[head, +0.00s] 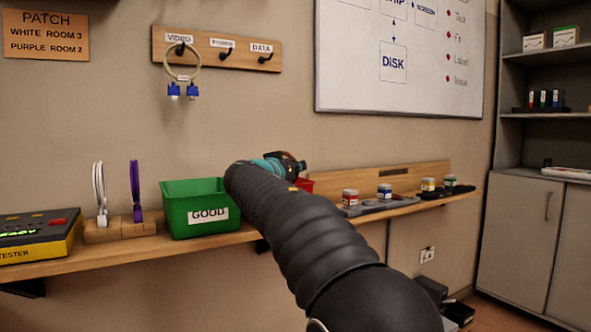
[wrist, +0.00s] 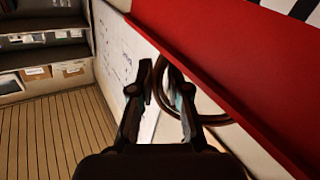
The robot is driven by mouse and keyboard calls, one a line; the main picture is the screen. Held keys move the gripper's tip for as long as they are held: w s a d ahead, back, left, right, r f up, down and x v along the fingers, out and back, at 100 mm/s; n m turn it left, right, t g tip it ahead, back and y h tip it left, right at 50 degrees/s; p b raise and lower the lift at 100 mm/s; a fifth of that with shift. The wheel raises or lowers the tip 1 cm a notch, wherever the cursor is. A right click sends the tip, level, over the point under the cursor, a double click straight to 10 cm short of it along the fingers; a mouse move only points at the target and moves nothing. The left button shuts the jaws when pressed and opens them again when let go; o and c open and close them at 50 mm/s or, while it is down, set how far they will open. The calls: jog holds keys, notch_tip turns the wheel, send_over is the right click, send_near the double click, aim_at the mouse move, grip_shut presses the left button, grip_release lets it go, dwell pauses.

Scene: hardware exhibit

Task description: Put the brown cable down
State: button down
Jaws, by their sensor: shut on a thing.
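The brown cable (wrist: 213,97) is a coiled loop held between the fingers of my gripper (wrist: 162,75) in the wrist view. My gripper is shut on it. The loop lies close beside the red bin (wrist: 230,60), whose wall fills the upper right; I cannot tell whether they touch. In the head view, a bit of the brown cable (head: 291,155) shows at the end of my arm, above the shelf. The red bin (head: 307,186) is mostly hidden behind my arm there.
A green bin (head: 194,206) labelled GOOD stands on the wall shelf (head: 130,252), left of my arm. White (head: 100,190) and purple (head: 135,188) cables stand in wooden blocks. A pegboard (head: 215,50) with VIDEO and DATA hooks hangs above. Small jars line the shelf at right.

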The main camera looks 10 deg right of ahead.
jog(key=shift+f+b, duration=0.65)
jog(key=shift+b, duration=0.4)
jog(key=c, duration=1.1)
grip_release()
jog(key=shift+c, duration=0.2)
jog(key=shift+r, duration=0.2)
jog(key=shift+r+p, duration=0.5)
jog(key=shift+p, duration=0.45)
jog(key=shift+s+a+r, duration=0.1)
jog(key=shift+r, duration=0.05)
jog(key=b+v, duration=0.2)
jog(key=v, duration=0.9)
jog(key=shift+s+a+f+b, duration=0.2)
jog(key=shift+s+a+b, duration=0.05)
jog(key=shift+a+b, duration=0.1)
